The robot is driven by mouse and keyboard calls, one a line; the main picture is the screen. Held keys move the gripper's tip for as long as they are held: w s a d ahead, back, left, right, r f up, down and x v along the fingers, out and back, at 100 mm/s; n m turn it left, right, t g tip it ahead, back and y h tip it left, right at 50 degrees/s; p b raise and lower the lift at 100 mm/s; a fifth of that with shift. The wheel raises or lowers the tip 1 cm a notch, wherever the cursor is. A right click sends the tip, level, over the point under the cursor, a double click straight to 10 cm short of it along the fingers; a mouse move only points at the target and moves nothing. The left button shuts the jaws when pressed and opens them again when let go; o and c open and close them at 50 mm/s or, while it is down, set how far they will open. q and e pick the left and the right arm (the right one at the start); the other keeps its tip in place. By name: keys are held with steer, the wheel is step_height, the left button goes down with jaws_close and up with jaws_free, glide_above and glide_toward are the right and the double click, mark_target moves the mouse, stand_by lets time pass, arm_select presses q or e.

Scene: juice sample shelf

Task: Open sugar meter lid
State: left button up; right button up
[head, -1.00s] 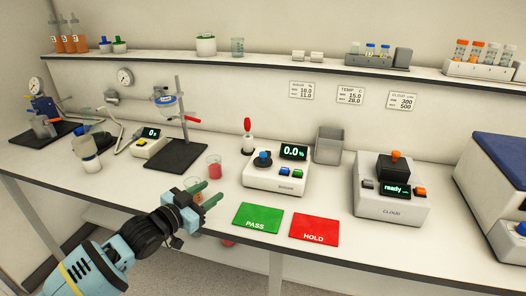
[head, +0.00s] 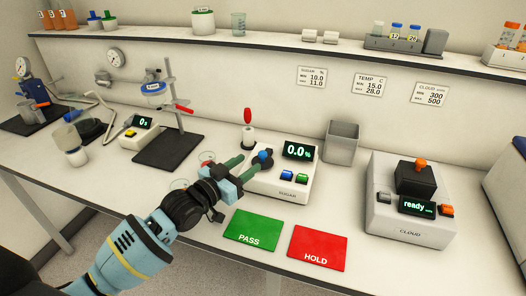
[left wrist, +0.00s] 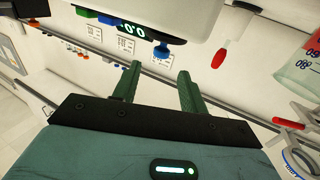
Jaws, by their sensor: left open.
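The sugar meter (head: 270,182) is a white box on the bench in the head view, with a lit display reading 0.0 %. Its dark round lid with a blue knob (head: 264,156) sits on the meter's left part and looks closed. My left gripper (head: 251,163) is open, its green fingers reaching in from the left close to the knob. In the left wrist view the picture is turned over. The blue knob (left wrist: 161,50) shows just beyond and between the open fingertips (left wrist: 160,71). Contact with the knob cannot be told. My right gripper is out of view.
A red-handled tool (head: 247,116) stands behind the meter. The green PASS mat (head: 250,225) and red HOLD mat (head: 317,240) lie in front. A grey bin (head: 341,143) and the cloud meter (head: 385,215) are to the right. Cups stand near my left wrist, partly hidden.

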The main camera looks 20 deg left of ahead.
mark_target(260, 155)
arm_select(q)
steer(key=x, duration=0.7)
steer(key=shift+w+d, duration=0.1)
steer(key=shift+w, duration=0.2)
jaws_close()
